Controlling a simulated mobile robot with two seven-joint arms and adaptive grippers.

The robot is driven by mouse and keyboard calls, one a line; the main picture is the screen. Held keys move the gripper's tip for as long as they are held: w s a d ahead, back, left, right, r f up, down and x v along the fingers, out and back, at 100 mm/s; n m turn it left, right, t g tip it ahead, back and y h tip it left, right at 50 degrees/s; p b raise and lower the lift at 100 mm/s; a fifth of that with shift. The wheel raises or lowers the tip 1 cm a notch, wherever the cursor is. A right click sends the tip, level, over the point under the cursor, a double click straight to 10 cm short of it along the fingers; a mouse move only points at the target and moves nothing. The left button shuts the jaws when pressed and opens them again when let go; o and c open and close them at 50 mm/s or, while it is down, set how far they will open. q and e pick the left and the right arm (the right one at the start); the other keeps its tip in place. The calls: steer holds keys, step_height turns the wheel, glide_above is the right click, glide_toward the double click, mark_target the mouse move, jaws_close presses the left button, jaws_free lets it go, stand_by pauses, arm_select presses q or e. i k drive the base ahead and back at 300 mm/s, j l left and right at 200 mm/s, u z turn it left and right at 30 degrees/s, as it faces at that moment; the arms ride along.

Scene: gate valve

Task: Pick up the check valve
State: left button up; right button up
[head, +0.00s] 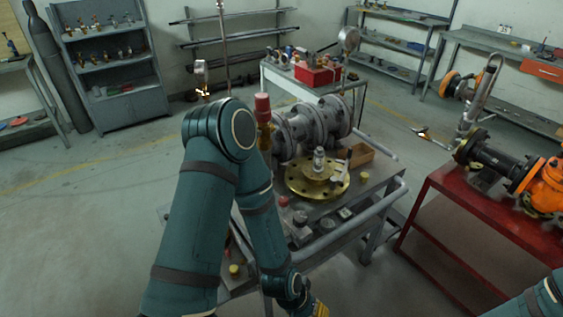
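A large grey flanged valve body (316,124) lies on the grey cart (372,198) in the middle. In front of it is a round brass flange (303,188) with a small silver fitting (319,160) standing on its centre. I cannot tell for sure which part is the check valve. My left arm crosses the left of the cart and bends down to the bottom edge, hiding part of the cart top. Its fingers are not visible. A yellow piece at the bottom edge by the wrist is too cut off to identify. Only a bit of my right arm shows at bottom right.
A brass valve with a red cap (263,108) stands upright by my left arm. Small parts lie on the cart's near side, and a rail runs along its edge. A red table (480,212) with orange-ended valves stands right. Open floor lies left.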

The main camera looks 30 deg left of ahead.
mark_target(318, 157)
steer(key=i+l+u, duration=0.1)
steer(key=u, duration=0.3)
steer(key=i+l+u, duration=0.1)
steer(key=l+u, duration=0.4)
steer(key=u, duration=0.3)
steer(key=i+l+u, duration=0.1)
steer(key=l+u, duration=0.35)
steer(key=i+l+u, duration=0.1)
steer(key=l+u, duration=0.35)
steer(key=j, duration=0.05)
